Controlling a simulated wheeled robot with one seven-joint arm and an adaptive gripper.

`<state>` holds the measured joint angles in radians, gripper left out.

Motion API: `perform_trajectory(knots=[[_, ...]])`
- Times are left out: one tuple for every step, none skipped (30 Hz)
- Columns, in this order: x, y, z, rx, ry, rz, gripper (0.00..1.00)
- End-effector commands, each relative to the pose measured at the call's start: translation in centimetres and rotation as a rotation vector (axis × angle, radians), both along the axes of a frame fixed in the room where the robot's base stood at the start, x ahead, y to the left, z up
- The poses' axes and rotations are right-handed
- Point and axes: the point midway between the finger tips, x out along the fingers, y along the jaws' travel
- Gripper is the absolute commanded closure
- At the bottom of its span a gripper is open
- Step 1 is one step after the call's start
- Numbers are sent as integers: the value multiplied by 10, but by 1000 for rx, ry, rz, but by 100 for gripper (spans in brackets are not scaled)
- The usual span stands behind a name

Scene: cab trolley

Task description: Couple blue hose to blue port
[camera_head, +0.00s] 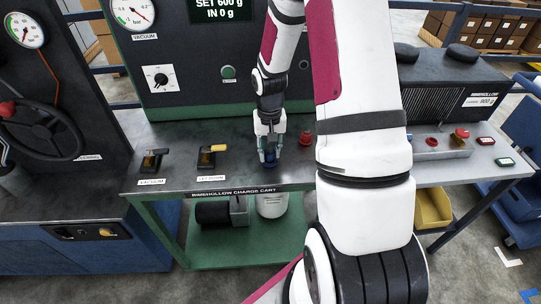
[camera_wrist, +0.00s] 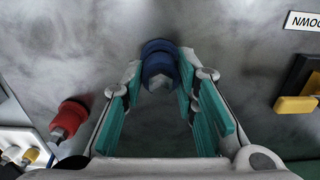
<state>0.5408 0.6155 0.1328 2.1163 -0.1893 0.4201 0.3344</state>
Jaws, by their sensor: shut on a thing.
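My gripper (camera_head: 269,156) points down at the cart's grey top in the head view, with teal finger pads. In the wrist view, my gripper (camera_wrist: 160,82) is shut on a blue hose end (camera_wrist: 160,68), a short dark blue cylinder between the fingertips. A blue collar, which looks like the blue port (camera_wrist: 157,47), shows directly beyond it and partly behind it. The two overlap in this view, and I cannot tell whether they are fully joined. The hose's run is hidden.
A red port (camera_wrist: 70,118) stands beside the fingers; it also shows in the head view (camera_head: 306,138). A yellow-handled lever (camera_head: 208,155) and a black-handled lever (camera_head: 152,160) stand to the left. The dark panel (camera_head: 190,75) rises behind.

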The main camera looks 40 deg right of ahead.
Motion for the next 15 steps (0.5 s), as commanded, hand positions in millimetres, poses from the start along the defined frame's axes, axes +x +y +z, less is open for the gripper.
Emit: perform_trajectory(knots=[[0, 0, 3, -1, -1, 0, 100], [0, 0, 4, -1, -1, 0, 100], [0, 0, 5, -1, -1, 0, 100], [0, 0, 6, -1, -2, 0, 100], [0, 0, 7, -1, -2, 0, 100], [0, 0, 9, 0, -1, -1, 100], [0, 0, 10, 0, -1, -1, 100], [0, 0, 11, 0, -1, -1, 100], [0, 0, 12, 0, -1, -1, 100], [0, 0, 13, -1, -1, -1, 100], [0, 0, 14, 0, 0, -1, 100], [-1, 0, 16, 0, 0, -1, 100], [-1, 0, 17, 0, 0, -1, 100], [-1, 0, 18, 0, 0, -1, 100], [-1, 0, 19, 0, 0, -1, 100]])
